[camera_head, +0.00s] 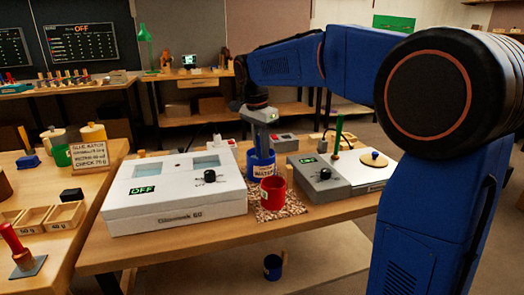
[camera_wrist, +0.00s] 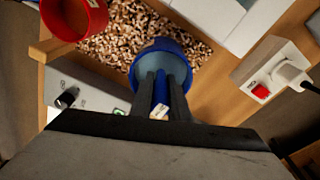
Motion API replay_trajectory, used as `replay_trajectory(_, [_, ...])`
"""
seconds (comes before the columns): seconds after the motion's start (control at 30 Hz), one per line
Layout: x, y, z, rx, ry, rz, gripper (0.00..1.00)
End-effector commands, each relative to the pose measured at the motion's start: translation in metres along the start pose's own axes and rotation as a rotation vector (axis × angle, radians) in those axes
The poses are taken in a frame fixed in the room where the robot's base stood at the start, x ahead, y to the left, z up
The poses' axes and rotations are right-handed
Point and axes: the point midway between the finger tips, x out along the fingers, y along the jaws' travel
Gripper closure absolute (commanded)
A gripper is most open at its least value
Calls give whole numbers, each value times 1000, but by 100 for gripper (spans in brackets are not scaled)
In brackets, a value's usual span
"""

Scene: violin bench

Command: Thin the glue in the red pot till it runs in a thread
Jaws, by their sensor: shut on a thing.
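The red pot (camera_head: 273,192) stands on a mat of wood shavings. In the wrist view the red pot (camera_wrist: 97,18) shows a brownish inside and a wooden handle; how thick the glue is cannot be told. The blue pot (camera_head: 262,172), labelled WATER, stands just behind the red pot and also shows in the wrist view (camera_wrist: 187,50). My gripper (camera_head: 262,122) points down over the blue pot. Its fingers (camera_wrist: 160,92) are shut on a slim blue thing (camera_wrist: 160,88), which reaches down at the blue pot's mouth. Its lower end is hidden.
A white box (camera_head: 175,212) with a knob and an OFF display stands left of the pots. A grey unit (camera_head: 325,185) with a knob stands right, with a round-lidded white plate (camera_head: 374,158). A red-switched socket (camera_wrist: 262,91) is near.

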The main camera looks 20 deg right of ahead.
Motion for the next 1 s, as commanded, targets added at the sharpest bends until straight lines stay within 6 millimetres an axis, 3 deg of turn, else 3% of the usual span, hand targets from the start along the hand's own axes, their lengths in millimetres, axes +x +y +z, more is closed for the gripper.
replay_trajectory(0.23, [-6, 0, -1, 0, 0, -1, 100])
replay_trajectory(1.0, [-67, 0, -8, 0, 0, -1, 100])
